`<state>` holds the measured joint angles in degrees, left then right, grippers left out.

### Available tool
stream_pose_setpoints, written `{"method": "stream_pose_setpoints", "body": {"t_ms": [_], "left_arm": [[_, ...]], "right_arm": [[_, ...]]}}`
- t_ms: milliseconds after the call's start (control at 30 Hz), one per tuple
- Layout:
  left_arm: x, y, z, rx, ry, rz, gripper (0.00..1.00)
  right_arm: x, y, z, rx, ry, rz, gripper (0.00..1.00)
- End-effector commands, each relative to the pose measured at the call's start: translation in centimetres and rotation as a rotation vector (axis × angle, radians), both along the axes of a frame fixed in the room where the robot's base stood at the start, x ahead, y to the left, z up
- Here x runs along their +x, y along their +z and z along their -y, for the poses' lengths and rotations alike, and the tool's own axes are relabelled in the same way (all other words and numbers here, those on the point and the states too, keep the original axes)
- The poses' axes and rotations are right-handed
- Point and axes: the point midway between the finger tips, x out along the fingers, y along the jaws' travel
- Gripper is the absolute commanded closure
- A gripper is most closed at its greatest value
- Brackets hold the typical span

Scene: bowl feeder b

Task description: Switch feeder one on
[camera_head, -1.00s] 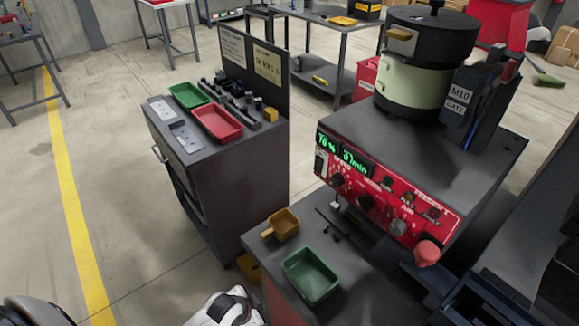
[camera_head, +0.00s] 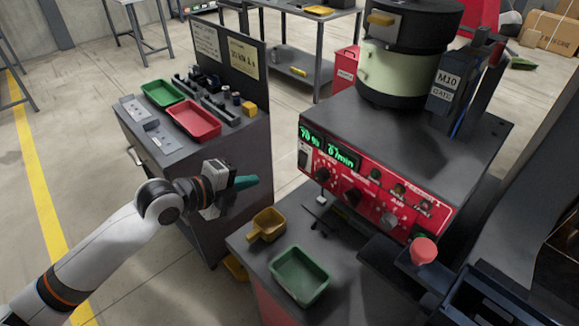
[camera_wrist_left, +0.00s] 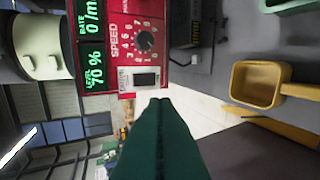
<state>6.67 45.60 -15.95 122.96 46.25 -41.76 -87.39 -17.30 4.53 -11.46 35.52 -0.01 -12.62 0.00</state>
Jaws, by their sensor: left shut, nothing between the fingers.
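Feeder one is the dark machine with a red control panel (camera_head: 375,190) in the right half of the head view. Its green displays (camera_head: 328,145) are lit; in the left wrist view they read 70 % and 0 /min. A white-framed rocker switch (camera_wrist_left: 145,79) sits beside the speed knob (camera_wrist_left: 145,40); it also shows at the panel's left end (camera_head: 304,156) in the head view. Its position cannot be told. My left gripper (camera_head: 254,182) is shut and empty, left of the panel and apart from it. Its green fingertips (camera_wrist_left: 160,103) point toward the switch end.
A yellow scoop (camera_head: 267,225) and a green tray (camera_head: 299,276) lie on the bench before the panel. A red knob (camera_head: 424,250) sticks up at right. A dark cabinet (camera_head: 215,165) with trays stands behind my left gripper.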

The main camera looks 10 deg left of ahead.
Motion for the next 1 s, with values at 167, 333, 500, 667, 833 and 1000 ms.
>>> {"method": "stream_pose_setpoints", "body": {"t_ms": [167,333,500,667,833,1000], "left_arm": [[0.0,0.1,0.0,0.002,-0.003,0.003,1.0],[0.1,0.0,0.1,0.001,-0.001,0.002,1.0],[1.3,-0.4,0.8,-0.004,0.001,0.002,1.0],[3.7,-1.5,2.5,-0.008,0.001,0.001,1.0],[6.5,-3.1,4.4,-0.006,0.0,-0.001,1.0],[9.0,-3.8,6.1,-0.004,0.0,0.001,1.0]], "right_arm": [[0.0,0.0,0.0,0.0,0.0,0.0,0.64],[0.0,0.1,0.0,0.0,0.0,0.0,0.64],[0.1,0.5,0.0,-0.001,0.0,0.001,0.64],[0.1,1.3,0.0,-0.001,0.0,0.001,0.64],[0.2,2.1,0.1,-0.001,0.0,0.002,0.64],[0.2,3.1,0.1,-0.002,0.0,0.002,0.64]]}}
